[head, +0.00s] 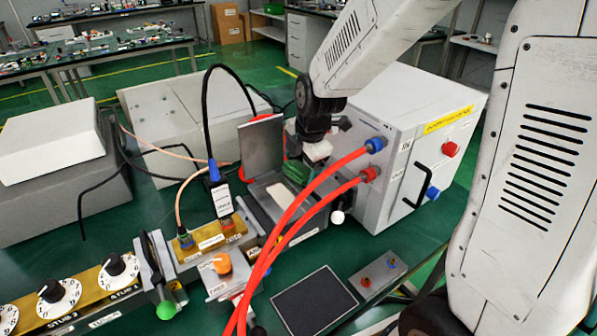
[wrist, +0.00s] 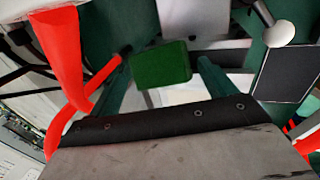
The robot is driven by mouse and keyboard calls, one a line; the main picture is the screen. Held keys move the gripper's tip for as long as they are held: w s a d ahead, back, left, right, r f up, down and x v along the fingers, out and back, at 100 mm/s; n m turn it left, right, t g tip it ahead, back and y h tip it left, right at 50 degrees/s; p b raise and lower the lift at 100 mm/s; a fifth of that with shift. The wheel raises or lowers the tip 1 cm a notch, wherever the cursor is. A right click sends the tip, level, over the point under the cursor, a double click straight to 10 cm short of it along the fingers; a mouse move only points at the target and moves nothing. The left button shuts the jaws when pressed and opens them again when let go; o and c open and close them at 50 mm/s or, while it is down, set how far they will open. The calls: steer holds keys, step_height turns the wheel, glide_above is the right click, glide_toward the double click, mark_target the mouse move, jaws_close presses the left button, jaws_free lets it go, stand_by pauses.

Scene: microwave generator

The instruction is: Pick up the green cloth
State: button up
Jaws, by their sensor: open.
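The green cloth (head: 296,173) is a small folded dark-green block. It lies in the open metal fixture (head: 262,190), beside a pale strip. In the wrist view the cloth (wrist: 160,66) shows at upper centre, ahead of my gripper. My gripper (head: 314,150) is just above and behind the cloth in the head view. In the wrist view my gripper (wrist: 165,62) is open, with one finger to each side of the cloth. I cannot tell how much height separates the fingertips from it.
Two red hoses (head: 309,206) arch in front of the fixture from the white generator box (head: 405,150). A raised metal lid (head: 262,148) stands to the left of the cloth. A white ball knob (head: 337,216) is close in front. A black pad (head: 314,302) lies nearer.

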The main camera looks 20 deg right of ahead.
steer(key=shift+x, duration=0.85)
steer(key=c, duration=0.8)
